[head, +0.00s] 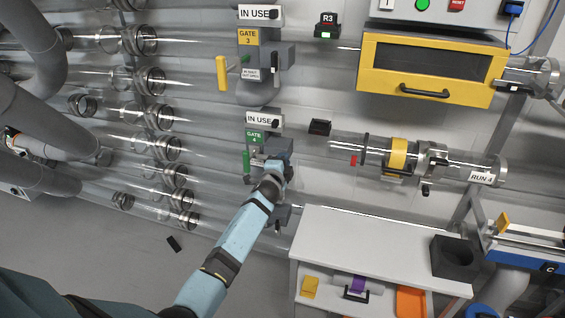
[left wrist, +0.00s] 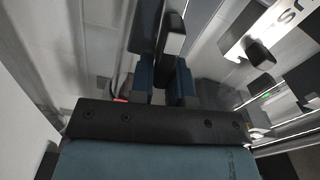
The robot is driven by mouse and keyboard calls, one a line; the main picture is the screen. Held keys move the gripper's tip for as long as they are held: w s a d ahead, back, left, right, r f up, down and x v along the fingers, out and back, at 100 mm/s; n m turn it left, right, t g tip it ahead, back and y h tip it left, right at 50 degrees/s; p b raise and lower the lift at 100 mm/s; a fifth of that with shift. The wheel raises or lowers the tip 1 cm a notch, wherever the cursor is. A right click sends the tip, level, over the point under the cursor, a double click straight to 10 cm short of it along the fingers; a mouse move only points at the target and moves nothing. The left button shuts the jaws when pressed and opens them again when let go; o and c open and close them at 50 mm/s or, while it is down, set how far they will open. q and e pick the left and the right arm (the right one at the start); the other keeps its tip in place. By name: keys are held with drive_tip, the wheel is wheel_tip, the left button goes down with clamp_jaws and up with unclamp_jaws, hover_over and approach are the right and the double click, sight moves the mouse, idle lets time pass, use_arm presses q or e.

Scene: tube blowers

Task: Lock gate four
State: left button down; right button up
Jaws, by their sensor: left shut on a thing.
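Gate four's green label (head: 255,137) is on the wall below a white "IN USE" sign (head: 260,118) with a dark knob. Its green handle (head: 246,163) hangs down at the left of a grey housing (head: 278,146). My left gripper (head: 272,165) is at the front of this housing; my own arm hides much of the spot in the head view. In the left wrist view, the fingers of my left gripper (left wrist: 166,82) are closed around a dark piece with a pale grey face (left wrist: 174,42). I cannot tell exactly which part it is. My right gripper is not in view.
Gate three (head: 248,37) with its yellow handle (head: 222,73) is above. A small black box (head: 319,127) is on the wall to the right. A white bench (head: 370,237) stands below right. Clear tubes (head: 345,148) run across the wall. A black piece (head: 174,243) lies on the floor.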

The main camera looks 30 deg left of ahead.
use_arm(q)
drive_tip(key=shift+f+m, duration=0.25)
drive_tip(key=shift+m, duration=0.55)
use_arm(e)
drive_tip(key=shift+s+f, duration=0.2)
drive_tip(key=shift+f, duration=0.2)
use_arm(q)
drive_tip(key=shift+m, duration=0.3)
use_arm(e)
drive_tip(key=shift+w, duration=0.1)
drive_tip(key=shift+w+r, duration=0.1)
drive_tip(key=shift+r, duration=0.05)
use_arm(q)
drive_tip(key=c, duration=1.1)
unclamp_jaws()
drive_tip(key=shift+c, duration=0.2)
drive_tip(key=shift+s, duration=0.1)
drive_tip(key=v, duration=1.3)
drive_tip(key=shift+s+d, duration=0.15)
drive_tip(key=shift+s, duration=0.15)
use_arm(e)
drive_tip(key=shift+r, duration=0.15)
